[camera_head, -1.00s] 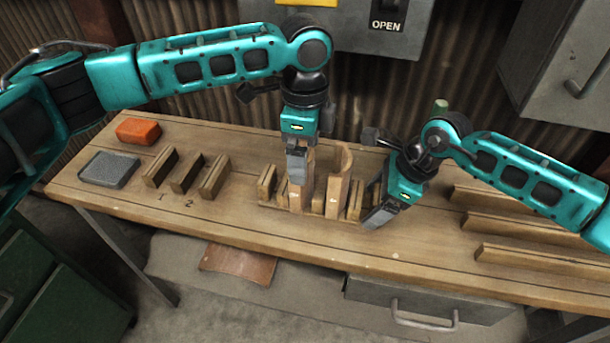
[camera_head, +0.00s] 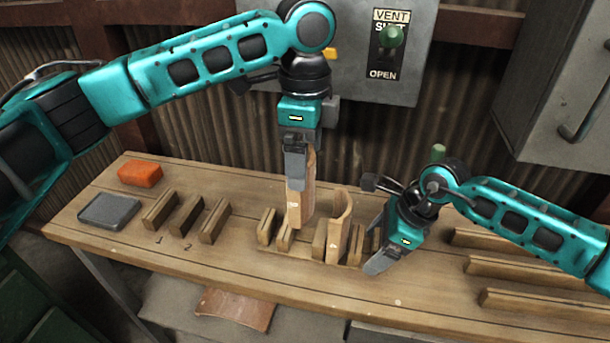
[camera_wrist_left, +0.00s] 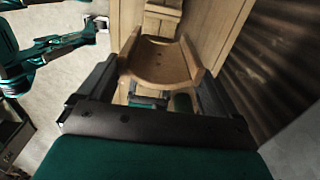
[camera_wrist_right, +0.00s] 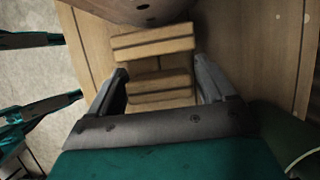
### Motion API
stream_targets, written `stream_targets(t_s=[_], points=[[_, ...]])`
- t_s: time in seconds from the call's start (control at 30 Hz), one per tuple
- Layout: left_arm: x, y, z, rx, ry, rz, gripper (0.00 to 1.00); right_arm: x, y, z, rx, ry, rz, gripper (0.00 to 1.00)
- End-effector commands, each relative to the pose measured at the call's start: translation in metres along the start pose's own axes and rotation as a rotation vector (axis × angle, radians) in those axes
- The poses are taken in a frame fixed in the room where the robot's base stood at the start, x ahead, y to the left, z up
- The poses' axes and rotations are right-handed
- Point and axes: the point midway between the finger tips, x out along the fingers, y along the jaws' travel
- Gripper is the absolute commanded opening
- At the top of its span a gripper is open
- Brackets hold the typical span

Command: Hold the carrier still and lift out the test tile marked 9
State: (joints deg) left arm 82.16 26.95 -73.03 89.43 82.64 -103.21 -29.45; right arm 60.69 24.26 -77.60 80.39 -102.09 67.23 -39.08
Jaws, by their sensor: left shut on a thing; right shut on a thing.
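My left gripper (camera_head: 296,170) is shut on the upper part of a wooden tile (camera_head: 300,203) with a curved top and holds it upright, raised above the carrier (camera_head: 297,252). A small pale mark is on the tile's face, too small to read. In the left wrist view the held tile (camera_wrist_left: 160,62) spans between the fingers. A second similar tile (camera_head: 339,228) stands in the carrier, just right of the held one. My right gripper (camera_head: 380,256) is at the carrier's right end, shut on a wooden end block (camera_wrist_right: 160,90), which shows between its fingers in the right wrist view.
Wooden slot racks (camera_head: 185,215) with bench marks 1 and 2 stand left of the carrier. A grey tray (camera_head: 109,211) and an orange block (camera_head: 140,174) lie at the far left. Long wooden rails (camera_head: 535,303) lie at the right. A vent switch panel (camera_head: 388,45) hangs behind.

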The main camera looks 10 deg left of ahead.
Motion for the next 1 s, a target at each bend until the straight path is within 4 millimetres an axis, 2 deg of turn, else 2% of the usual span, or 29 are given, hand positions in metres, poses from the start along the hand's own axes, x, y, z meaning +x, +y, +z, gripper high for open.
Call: stream_targets(t_s=[0.1, 0.37, 0.4, 0.57, 0.83, 1.0], points=[[-0.009, 0.0, 0.0, 0.0, 0.001, -0.001, 0.35, -0.001, 0.0, 0.001, -0.001, -0.002, -0.001, 0.47], [-0.011, 0.0, 0.0, 0.0, 0.001, 0.0, 0.35, -0.001, 0.0, 0.001, -0.001, -0.002, -0.001, 0.47], [-0.011, 0.0, 0.0, 0.0, 0.001, 0.0, 0.35, -0.001, 0.0, 0.001, -0.001, -0.001, -0.001, 0.85], [-0.011, 0.0, 0.0, 0.0, 0.001, 0.0, 0.35, -0.001, 0.0, 0.001, -0.001, -0.001, 0.0, 1.0], [-0.011, 0.0, 0.0, 0.0, 0.001, 0.0, 0.35, -0.003, 0.0, 0.0, -0.001, -0.001, -0.001, 1.0], [-0.011, 0.0, 0.0, 0.0, 0.001, 0.0, 0.35, -0.024, -0.001, 0.0, -0.002, 0.0, -0.004, 1.0]])
